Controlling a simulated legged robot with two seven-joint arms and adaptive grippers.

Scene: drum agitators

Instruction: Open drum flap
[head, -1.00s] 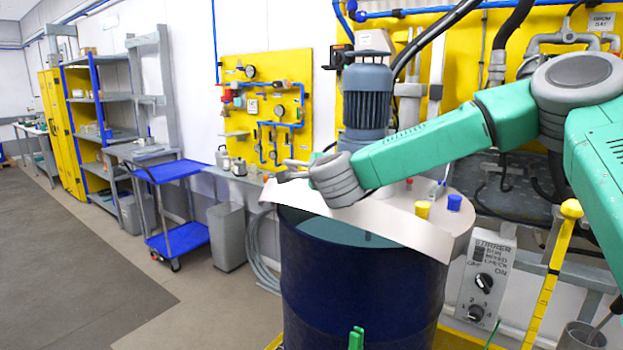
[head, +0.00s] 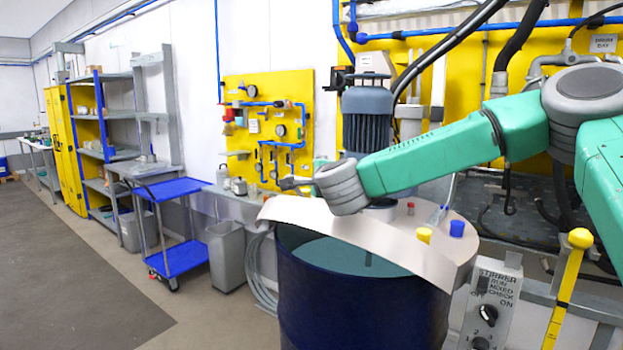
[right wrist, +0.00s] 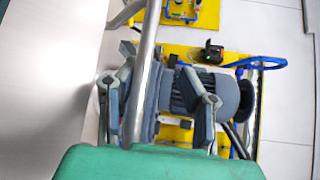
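The dark blue drum (head: 360,310) stands in the middle of the head view. Its pale metal flap (head: 350,228) is raised and tilted at the front edge, and teal interior shows beneath it. My right gripper (head: 294,184) is above the flap's left part; its fingers are small there. In the right wrist view my right gripper (right wrist: 160,104) has its two fingers spread wide apart. A grey metal bar (right wrist: 146,62) passes between them, nearer the left finger; I cannot tell whether they touch. The flap's bare surface (right wrist: 45,80) fills the left. My left gripper is out of view.
A blue-grey motor (head: 367,118) stands behind my right forearm. Yellow (head: 424,235) and blue (head: 457,229) caps sit on the drum top. A stirrer control box (head: 489,308) and yellow post (head: 568,285) stand right.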

